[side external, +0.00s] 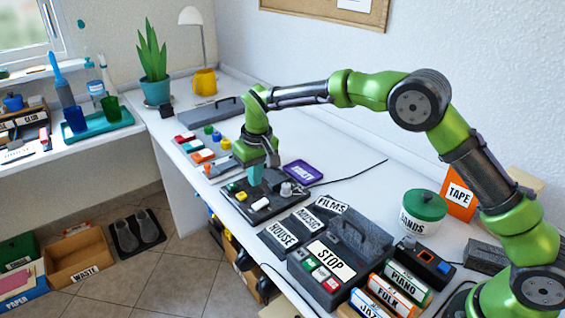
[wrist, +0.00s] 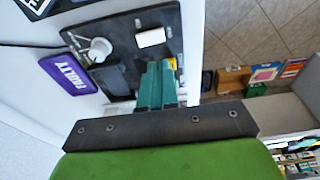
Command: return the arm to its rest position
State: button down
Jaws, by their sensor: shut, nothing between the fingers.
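My arm is green and black and reaches from the right over the white table in the side external view. My gripper (side external: 257,177) points down above a dark board (side external: 268,212) that carries small parts. In the wrist view my gripper (wrist: 160,68) shows two teal fingers lying close together, shut, with nothing between them. Below them is the dark board (wrist: 180,50) with a white block (wrist: 151,38) and a grey round knob (wrist: 99,49) on it. I cannot tell how high the fingertips are above the board.
A purple FAULTY sign (wrist: 68,74) lies beside the board. Dark boxes labelled FILMS, MUSIC and HOUSE (side external: 283,236) and a STOP box (side external: 333,257) stand nearer my base. A green-lidded tin (side external: 424,212) stands right. A plant (side external: 153,55) and yellow mug (side external: 204,81) are at the back.

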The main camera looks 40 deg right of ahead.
jog(key=shift+w, duration=0.1)
jog(key=shift+s+d+f, duration=0.1)
jog(key=shift+s+f, duration=0.25)
jog(key=shift+s, duration=0.3)
jog(key=shift+s+d+f, duration=0.1)
jog(key=shift+s+f, duration=0.2)
jog(key=shift+s, duration=0.3)
jog(key=s+d+r+m+t, duration=0.1)
jog(key=s+d+r, duration=0.2)
jog(key=s, duration=0.6)
jog(key=s+d+r+m+t+y, duration=0.1)
jog(key=s+d+r+t, duration=0.1)
jog(key=s+d+r, duration=0.2)
jog(key=s+d+r+m+t+y, duration=0.1)
jog(key=s+r, duration=0.7)
jog(key=s, duration=0.8)
jog(key=shift+s+d+r+m+t, duration=0.25)
jog(key=shift+d+m+t, duration=0.35)
jog(key=shift+d, duration=0.55)
